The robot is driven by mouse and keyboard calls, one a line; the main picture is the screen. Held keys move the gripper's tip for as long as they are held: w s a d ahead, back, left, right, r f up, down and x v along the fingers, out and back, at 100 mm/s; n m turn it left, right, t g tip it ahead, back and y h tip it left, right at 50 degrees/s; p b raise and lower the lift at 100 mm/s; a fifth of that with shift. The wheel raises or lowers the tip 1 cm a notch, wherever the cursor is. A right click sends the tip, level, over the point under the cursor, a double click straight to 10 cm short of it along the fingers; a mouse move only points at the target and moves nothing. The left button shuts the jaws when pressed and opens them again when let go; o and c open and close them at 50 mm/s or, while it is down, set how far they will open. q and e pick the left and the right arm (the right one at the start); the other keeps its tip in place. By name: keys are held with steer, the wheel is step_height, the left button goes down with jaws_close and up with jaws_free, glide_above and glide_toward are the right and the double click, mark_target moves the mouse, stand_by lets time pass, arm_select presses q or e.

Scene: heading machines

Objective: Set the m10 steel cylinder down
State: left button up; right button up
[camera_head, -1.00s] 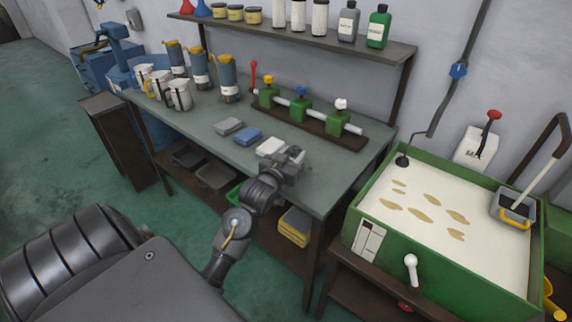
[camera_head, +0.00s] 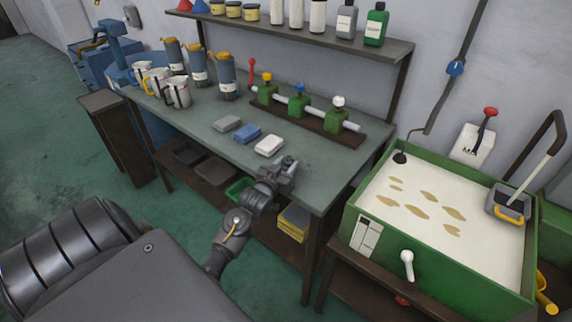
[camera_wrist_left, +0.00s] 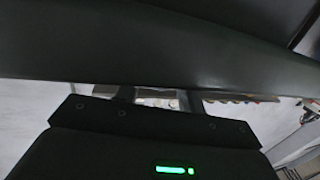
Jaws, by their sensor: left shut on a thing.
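My left gripper (camera_head: 287,168) is over the front right part of the grey-green workbench (camera_head: 325,188), in front of the white block (camera_head: 269,145). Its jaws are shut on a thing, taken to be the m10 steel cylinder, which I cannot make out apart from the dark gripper. In the left wrist view the fingers (camera_wrist_left: 158,97) show at the middle, and a wide dark curved body, which I cannot identify, covers the upper part. Whether the held cylinder touches the bench is hidden. My right gripper is not in view.
Grey (camera_head: 227,123) and blue (camera_head: 247,134) blocks lie left of the white one. A rack of green clamps on a rod (camera_head: 300,105) stands behind. Jugs (camera_head: 178,92) stand at the left. A green sand-filled tub (camera_head: 450,255) is at the right. The bench's right end is clear.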

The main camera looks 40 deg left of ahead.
arm_select(q)
steer(key=shift+f, duration=0.1)
steer(key=o, duration=1.2)
steer(key=b+v, duration=0.2)
steer(key=v, duration=1)
